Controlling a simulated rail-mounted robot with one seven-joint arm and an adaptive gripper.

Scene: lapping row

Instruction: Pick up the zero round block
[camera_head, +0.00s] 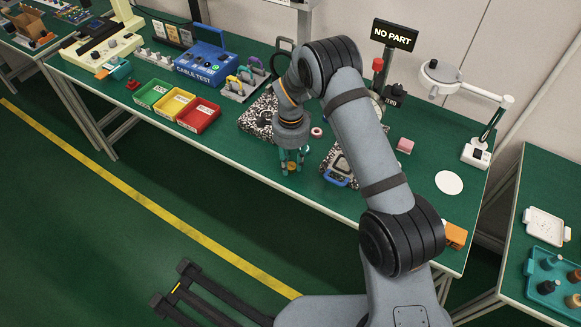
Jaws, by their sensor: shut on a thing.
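My gripper (292,167) points down over the front part of the green bench, left of the middle of the arm. Its teal fingers are shut on a small amber-brown round piece, the zero round block (292,166), which shows low between the fingertips. The fingers hide part of it, and no marking on it can be read. I cannot tell whether it touches the bench top or hangs just above it.
A red-and-white round piece (316,132) stands right of my gripper. A speckled black-and-white plate (257,117) lies behind it, and a blue-framed item (340,177) lies to the right. Green, yellow and red bins (199,115) stand left. Bench between bins and gripper is clear.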

